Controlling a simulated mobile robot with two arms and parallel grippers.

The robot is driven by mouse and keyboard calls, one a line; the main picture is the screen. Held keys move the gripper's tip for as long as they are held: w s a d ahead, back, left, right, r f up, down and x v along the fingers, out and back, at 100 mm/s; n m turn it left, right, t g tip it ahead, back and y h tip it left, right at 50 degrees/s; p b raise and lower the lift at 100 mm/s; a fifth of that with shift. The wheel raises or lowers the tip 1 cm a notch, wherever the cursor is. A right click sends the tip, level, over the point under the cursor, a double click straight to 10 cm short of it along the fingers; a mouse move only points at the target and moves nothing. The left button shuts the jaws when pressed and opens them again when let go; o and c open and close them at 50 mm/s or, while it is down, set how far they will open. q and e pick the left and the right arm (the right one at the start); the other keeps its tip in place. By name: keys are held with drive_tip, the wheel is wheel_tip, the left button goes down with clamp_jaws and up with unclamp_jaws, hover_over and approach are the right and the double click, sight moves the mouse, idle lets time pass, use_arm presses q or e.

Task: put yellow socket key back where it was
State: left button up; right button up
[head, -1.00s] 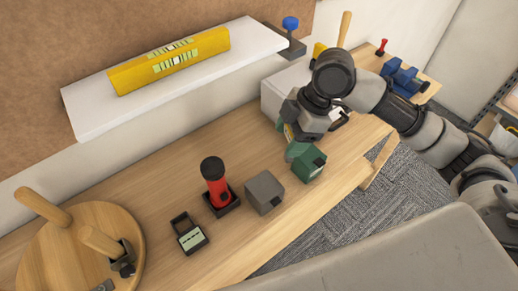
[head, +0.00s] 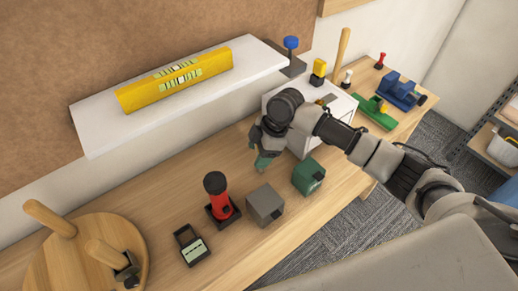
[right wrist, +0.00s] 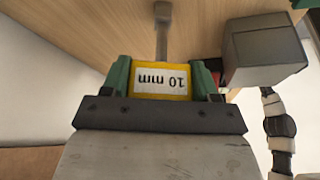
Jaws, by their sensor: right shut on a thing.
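My right gripper (head: 262,162) is shut on the yellow socket key (right wrist: 161,82). In the right wrist view the key's yellow body, with a white "10 mm" label, sits between the green fingers, and its metal shaft (right wrist: 161,30) points away from the gripper. In the head view the gripper hangs over the wooden bench (head: 160,185), left of the white box, and I cannot make out the key there. My left gripper is not in view.
A white shelf (head: 100,137) with a yellow level (head: 175,80) overhangs the back. Bare bench lies behind the torch.

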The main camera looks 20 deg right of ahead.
drive_tip(key=shift+f, duration=0.15)
drive_tip(key=o, duration=1.2)
drive_tip(key=shift+r, duration=0.2)
drive_tip(key=shift+d+r, duration=0.15)
drive_tip(key=shift+r, duration=0.15)
drive_tip(key=b+v, duration=0.2)
drive_tip(key=v, duration=0.9)
drive_tip(key=shift+r, duration=0.2)
